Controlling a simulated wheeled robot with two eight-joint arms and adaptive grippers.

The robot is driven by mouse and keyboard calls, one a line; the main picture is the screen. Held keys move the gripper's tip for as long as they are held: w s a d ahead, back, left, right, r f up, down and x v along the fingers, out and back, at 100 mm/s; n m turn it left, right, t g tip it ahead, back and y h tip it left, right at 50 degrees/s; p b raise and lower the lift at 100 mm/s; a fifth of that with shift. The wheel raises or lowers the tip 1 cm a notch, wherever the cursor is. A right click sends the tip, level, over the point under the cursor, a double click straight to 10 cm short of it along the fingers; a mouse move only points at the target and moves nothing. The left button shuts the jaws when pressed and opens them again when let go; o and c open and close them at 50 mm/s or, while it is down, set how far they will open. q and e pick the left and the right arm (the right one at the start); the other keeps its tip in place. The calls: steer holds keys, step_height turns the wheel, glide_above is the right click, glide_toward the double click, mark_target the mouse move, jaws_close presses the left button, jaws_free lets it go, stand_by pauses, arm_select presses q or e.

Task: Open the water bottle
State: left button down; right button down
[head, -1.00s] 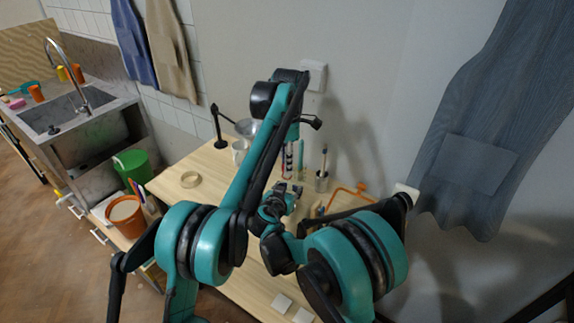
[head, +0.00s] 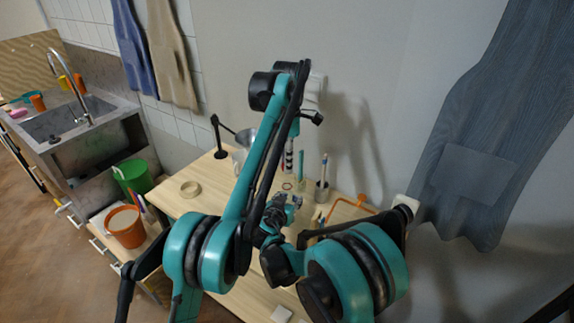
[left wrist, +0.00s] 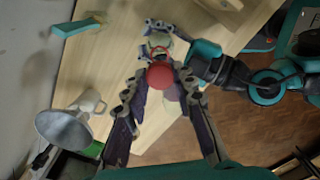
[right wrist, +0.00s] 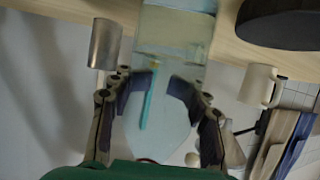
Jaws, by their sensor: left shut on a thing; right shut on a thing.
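The water bottle is clear and pale blue. Its body (right wrist: 172,38) stands out in the right wrist view, between the two fingers of my right gripper (right wrist: 161,88), which is shut on it. A round red cap (left wrist: 160,75) shows in the left wrist view between the fingertips of my left gripper (left wrist: 160,86), which is shut on it. In that view my right arm comes in from the right, with its gripper just beyond the cap. In the head view the two grippers are close together over the table, and my arms mostly hide the bottle.
A funnel-shaped lamp (left wrist: 64,130) is near the mug. An orange bucket (head: 125,228) stands left of the table.

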steer(key=c, duration=0.7)
jaws_free()
